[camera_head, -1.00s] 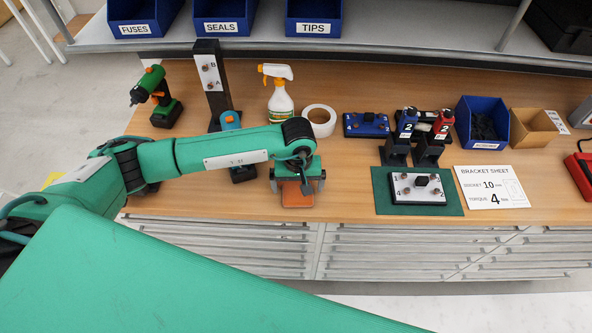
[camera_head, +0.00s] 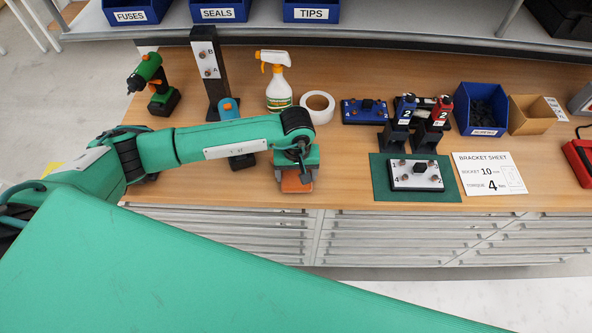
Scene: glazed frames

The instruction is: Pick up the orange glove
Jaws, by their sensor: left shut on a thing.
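The orange glove (camera_head: 296,181) is at the front edge of the wooden bench, below my left gripper. Only its front part shows; the rest is hidden under the gripper body. My left gripper (camera_head: 296,184) points down and is shut on the orange glove. I cannot tell whether the glove is clear of the bench top. My right gripper is not in view.
The wooden bench (camera_head: 345,185) holds a spray bottle (camera_head: 279,92), a tape roll (camera_head: 317,106), a green drill (camera_head: 155,85) and a black post (camera_head: 209,70). A green mat (camera_head: 450,188) with a bracket plate (camera_head: 416,175) lies to the right. A blue bin (camera_head: 481,108) stands farther right.

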